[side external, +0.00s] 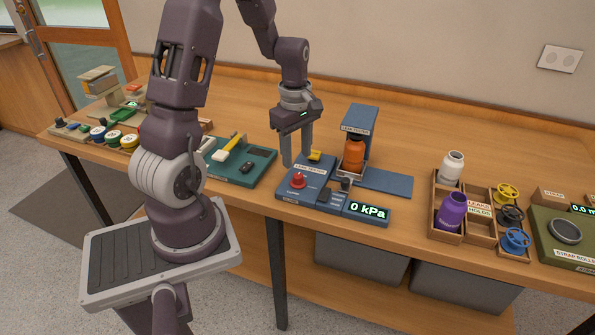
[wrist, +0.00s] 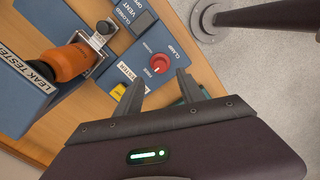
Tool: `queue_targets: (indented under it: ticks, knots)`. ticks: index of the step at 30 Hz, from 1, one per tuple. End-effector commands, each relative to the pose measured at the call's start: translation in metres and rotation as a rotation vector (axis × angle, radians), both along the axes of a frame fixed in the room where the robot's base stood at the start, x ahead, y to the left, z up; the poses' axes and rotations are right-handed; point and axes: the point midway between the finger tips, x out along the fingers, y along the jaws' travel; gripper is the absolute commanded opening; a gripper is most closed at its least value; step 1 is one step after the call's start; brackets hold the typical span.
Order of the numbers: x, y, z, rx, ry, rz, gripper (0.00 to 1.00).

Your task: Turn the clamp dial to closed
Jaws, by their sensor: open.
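The red clamp dial (side external: 298,181) sits on the blue leak tester panel (side external: 292,193), which reads 0 kPa. In the wrist view the dial (wrist: 159,63) has a small white mark on its lower edge, on the side of a label that seems to read FREE. The word CLAMP is printed beside it. My gripper (side external: 297,160) is open and empty, above and slightly behind the dial. In the wrist view the two fingertips (wrist: 159,80) lie just below the dial, one to each side, and appear apart from it.
An orange bottle (side external: 354,155) stands in the leak tester stand (side external: 359,119) just right of my gripper. A black vent knob (wrist: 105,27) and a yellow part (wrist: 118,92) are near the dial. A wooden tray (side external: 480,243) with bottles and valve wheels stands further right.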

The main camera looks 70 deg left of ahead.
Motion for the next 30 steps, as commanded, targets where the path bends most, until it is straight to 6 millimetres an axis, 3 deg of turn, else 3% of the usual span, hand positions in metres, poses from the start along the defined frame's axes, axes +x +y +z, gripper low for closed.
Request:
queue_targets:
  ticks: [9, 18, 25, 30]
  knots:
    - [0.001, -0.001, -0.055, -0.003, 0.003, -0.006, 0.46]
    - [0.001, -0.001, -0.060, -0.001, 0.000, -0.007, 0.46]
    - [0.001, -0.001, -0.060, -0.001, 0.000, -0.008, 0.03]
    - [0.001, -0.001, -0.060, -0.001, 0.000, -0.009, 0.00]
